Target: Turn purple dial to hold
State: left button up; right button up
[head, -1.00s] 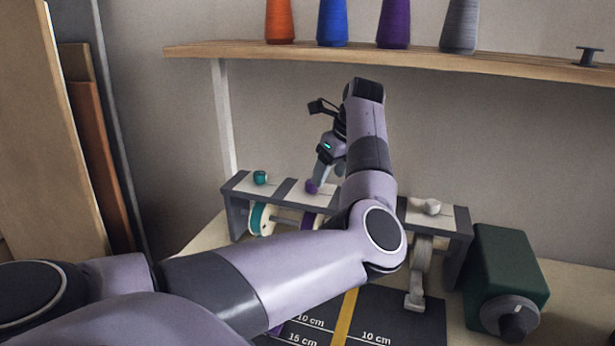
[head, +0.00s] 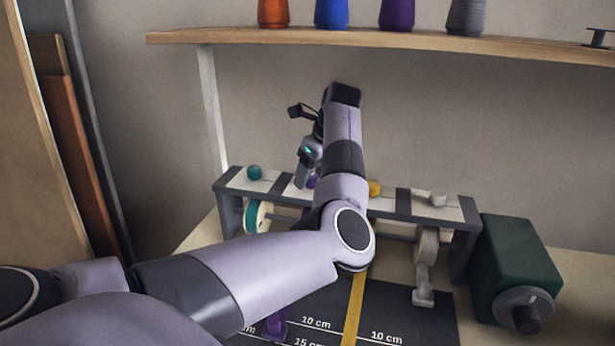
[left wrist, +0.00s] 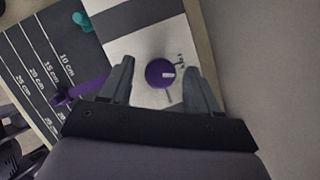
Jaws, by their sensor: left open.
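The purple dial (left wrist: 160,73) sits on a white panel in the left wrist view, with a pale mark on its top and small marks on the panel beside it, too small to read. My left gripper (left wrist: 156,88) is open, with one finger on each side of the dial; whether they touch it I cannot tell. In the head view my left gripper (head: 303,180) is over the dial, which shows only as a purple sliver (head: 312,181) behind it. My right gripper is not in view.
A teal dial (head: 254,172), a yellow dial (head: 375,188) and a white dial (head: 438,198) sit on the same rack (head: 400,202). A green box (head: 510,265) stands at its right. A shelf with thread cones (head: 396,14) hangs above.

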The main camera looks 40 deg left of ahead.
pick_arm(q)
jog(key=shift+f, duration=0.1)
jog(key=c, duration=1)
jog(key=shift+c, duration=0.2)
jog(key=shift+m, duration=0.4)
jog(key=m+t+b, duration=0.2)
jog(key=m+b, duration=0.1)
jog(key=m, duration=0.1)
jog(key=shift+s+f, duration=0.15)
jog(key=m+b, duration=0.1)
jog(key=m, duration=0.1)
jog(key=m+t+h+b, duration=0.1)
jog(key=m+b, duration=0.1)
jog(key=m, duration=0.1)
jog(key=shift+s+a+t+b, duration=0.1)
jog(key=shift+a+t+b, duration=0.05)
jog(key=shift+t+b, duration=0.15)
jog(key=shift+a+m+t+h+b, duration=0.15)
jog(key=shift+m+h+b, duration=0.35)
jog(key=shift+m, duration=0.4)
jog(key=shift+d+m+t+h+b, duration=0.15)
jog(key=shift+m+h+b, duration=0.15)
jog(key=shift+m+b, duration=0.5)
jog(key=shift+a+r+m, duration=0.1)
jog(key=shift+r+m, duration=0.1)
jog(key=shift+m, duration=0.1)
